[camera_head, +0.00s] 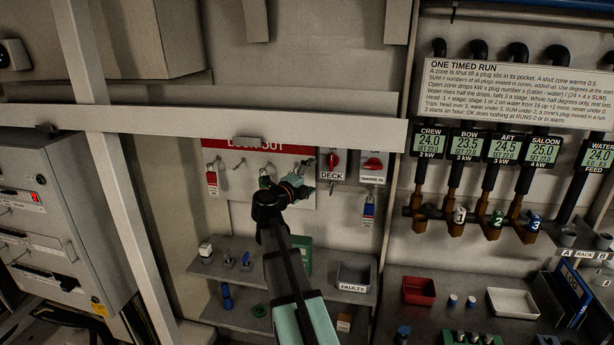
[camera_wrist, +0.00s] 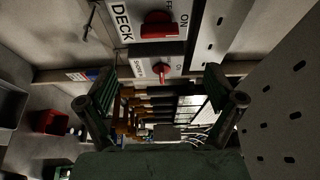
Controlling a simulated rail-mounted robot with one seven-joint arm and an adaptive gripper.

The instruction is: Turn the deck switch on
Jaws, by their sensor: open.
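The deck switch (camera_head: 333,160) is a grey box with a red knob and a DECK label on the lockout wall. In the wrist view, its red knob (camera_wrist: 158,25) shows near the top, beside OFF and ON markings. The knob's exact setting is hard to tell. My gripper (camera_head: 302,178) is just left of the switch in the head view, apart from the knob as far as I can see. In the wrist view, my gripper (camera_wrist: 165,102) has its two fingers spread wide with nothing between them. The knob lies beyond the fingers, towards the top.
A second switch (camera_head: 373,166) with a red knob is right of the deck switch. A blue padlock (camera_head: 369,208) hangs below it, and a red padlock (camera_head: 212,178) hangs at left. A pale horizontal beam (camera_head: 200,122) crosses above. A faulty bin (camera_head: 353,277) sits on the shelf below.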

